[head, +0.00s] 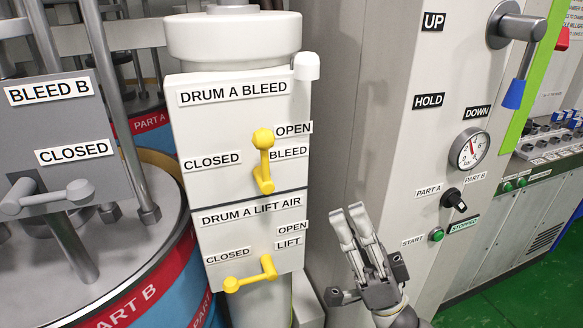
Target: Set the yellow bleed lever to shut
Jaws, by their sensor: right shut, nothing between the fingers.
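The yellow bleed lever (263,163) is on the upper white panel labelled DRUM A BLEED (232,93). Its round knob points up, just left of the OPEN label (293,128). The CLOSED label (211,161) is to the lever's left. My right gripper (347,212) is at the lower middle, right of the panel and apart from the lever. Its fingers point up and are shut with nothing between them. My left gripper is not in view.
Below, a second yellow lever (250,275) on the DRUM A LIFT AIR panel points left to CLOSED. A grey BLEED B lever (48,197) is at the left over a drum. A grey cabinet (405,150) with a gauge (469,149) and knobs stands at the right.

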